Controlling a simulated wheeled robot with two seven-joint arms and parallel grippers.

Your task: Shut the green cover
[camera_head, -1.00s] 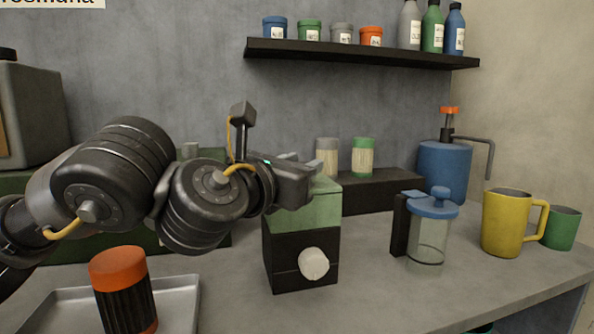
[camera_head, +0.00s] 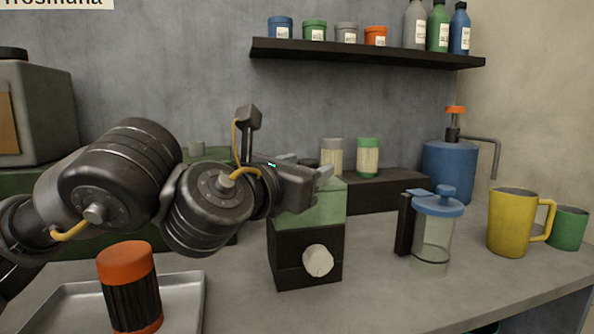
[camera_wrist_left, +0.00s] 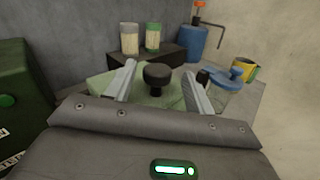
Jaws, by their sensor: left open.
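My left gripper (camera_head: 325,176) is over the cover. In the left wrist view its fingers (camera_wrist_left: 158,80) are open, one on each side of the black knob and apart from it. My gripper hides part of the cover's top in the head view. My right gripper is not in view.
A jug with a blue lid (camera_head: 434,235), a yellow mug (camera_head: 507,222) and a green mug (camera_head: 568,228) stand to the right. An orange-capped jar (camera_head: 130,285) stands on a metal tray (camera_head: 192,303) at the front left. A dark ledge (camera_head: 385,190) lies behind.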

